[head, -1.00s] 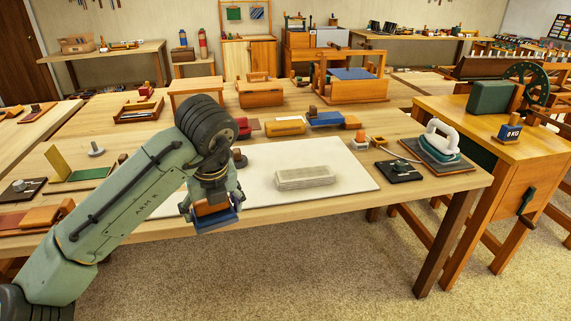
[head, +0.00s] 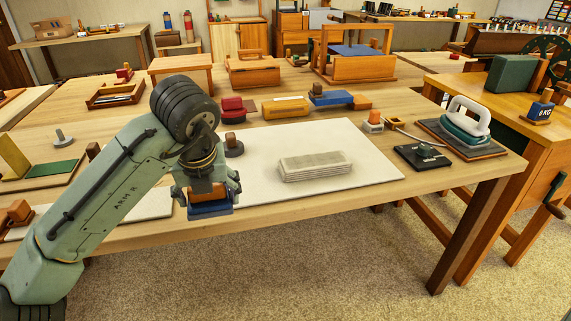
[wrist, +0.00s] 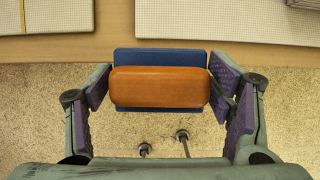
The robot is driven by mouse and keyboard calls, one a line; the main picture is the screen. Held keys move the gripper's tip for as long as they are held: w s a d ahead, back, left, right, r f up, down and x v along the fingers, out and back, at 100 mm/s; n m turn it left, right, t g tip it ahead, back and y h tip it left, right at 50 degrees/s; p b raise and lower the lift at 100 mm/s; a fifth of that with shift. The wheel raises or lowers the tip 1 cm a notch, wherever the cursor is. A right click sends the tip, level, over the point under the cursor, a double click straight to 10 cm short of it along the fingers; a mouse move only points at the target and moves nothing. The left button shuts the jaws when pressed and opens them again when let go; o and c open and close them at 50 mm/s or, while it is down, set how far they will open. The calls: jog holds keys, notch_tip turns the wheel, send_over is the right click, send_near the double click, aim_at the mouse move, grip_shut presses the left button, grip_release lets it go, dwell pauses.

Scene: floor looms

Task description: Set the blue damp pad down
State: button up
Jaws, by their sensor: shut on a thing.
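The blue damp pad (head: 211,210) has an orange-brown wooden grip on top. It also shows in the wrist view (wrist: 160,56), where the wooden grip covers most of its blue base. My gripper (head: 208,190) is shut on the pad's wooden grip, one finger on each side, and the wrist view shows it as well (wrist: 160,88).
A stack of folded pale cloth (head: 315,166) lies on the white mat. A white iron (head: 467,120) sits on a dark board at the right. The mat's front right is bare.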

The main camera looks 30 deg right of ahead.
jog(key=w+d+p, duration=0.1)
jog(key=w+d, duration=0.2)
jog(key=w, duration=0.1)
jog(key=w+d+f+p, duration=0.1)
jog(key=w+d, duration=0.2)
jog(key=w, duration=0.1)
jog(key=w+d+p, duration=0.1)
jog(key=w+d, duration=0.3)
jog(key=shift+f, duration=0.25)
jog(key=shift+w+d+f, duration=0.1)
jog(key=shift+w, duration=0.05)
jog(key=shift+f+p, duration=0.65)
jog(key=shift+f, duration=1.1)
jog(key=shift+f, duration=0.15)
jog(key=o, duration=1.1)
